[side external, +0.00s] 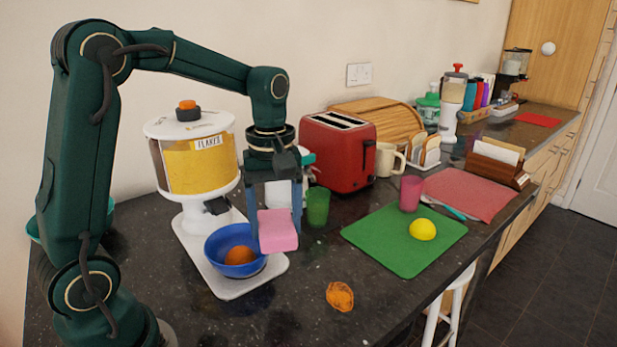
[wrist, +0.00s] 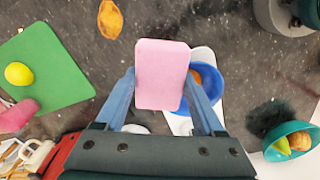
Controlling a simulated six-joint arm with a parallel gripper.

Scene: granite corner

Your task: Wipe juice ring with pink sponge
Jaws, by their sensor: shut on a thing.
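The orange juice ring (side external: 340,296) lies on the dark counter, to the right of the sponge and nearer the front edge. It also shows in the wrist view (wrist: 110,19), up and left of the sponge. The sponge is apart from it.
A blue bowl (side external: 222,240) with an orange fruit stands on the white base of the flakes dispenser (side external: 196,160). A green mat (side external: 385,245) with a lemon (side external: 422,230) lies right. A green cup (side external: 318,206) and red toaster (side external: 338,150) stand behind. Counter around the ring is clear.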

